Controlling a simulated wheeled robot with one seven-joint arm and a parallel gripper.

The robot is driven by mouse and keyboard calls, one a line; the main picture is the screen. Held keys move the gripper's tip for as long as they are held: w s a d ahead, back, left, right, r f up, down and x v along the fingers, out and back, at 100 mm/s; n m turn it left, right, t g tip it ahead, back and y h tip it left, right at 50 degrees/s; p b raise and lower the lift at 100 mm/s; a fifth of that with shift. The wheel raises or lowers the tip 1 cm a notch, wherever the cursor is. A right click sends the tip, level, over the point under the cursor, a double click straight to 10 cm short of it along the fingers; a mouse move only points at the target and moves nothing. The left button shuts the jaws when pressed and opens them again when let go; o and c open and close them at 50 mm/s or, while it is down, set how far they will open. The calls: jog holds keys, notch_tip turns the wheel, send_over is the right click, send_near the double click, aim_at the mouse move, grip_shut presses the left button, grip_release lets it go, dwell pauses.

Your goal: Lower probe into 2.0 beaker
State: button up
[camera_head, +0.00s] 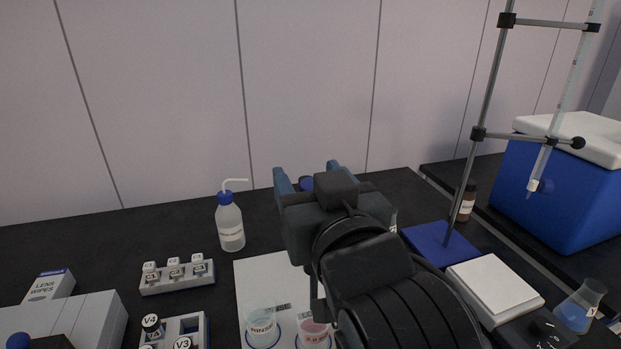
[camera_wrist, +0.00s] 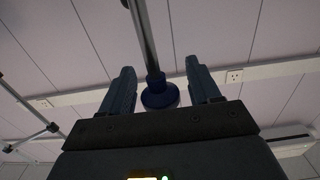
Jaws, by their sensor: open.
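A beaker of pink liquid (camera_head: 313,334) stands on a white sheet at the front in the head view; its label seems to start with 2.0, and my arm partly overlaps it. My gripper (camera_head: 307,178) is above the back of the bench, its two blue-grey fingers apart. A dark blue round cap, perhaps the probe's (camera_wrist: 160,93), is between the fingers in the wrist view, with a gap on each side. A metal rod (camera_wrist: 144,40) runs up from it.
A RINSE beaker (camera_head: 262,328) stands just left of the pink one. A wash bottle (camera_head: 230,224) and vial racks (camera_head: 177,277) are further left. A burette stand (camera_head: 428,244), white flat device (camera_head: 494,287), flask (camera_head: 578,308) and blue cooler (camera_head: 540,195) are right.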

grip_shut()
dwell(0.4)
notch_tip(320, 180, down, 8)
jog(key=b, duration=0.5)
jog(key=shift+f+b, duration=0.2)
jog(key=shift+b, duration=0.1)
grip_release()
jog(key=shift+f, duration=0.2)
jog(key=b+v, duration=0.1)
jog(key=v, duration=0.7)
jog(key=shift+r, duration=0.35)
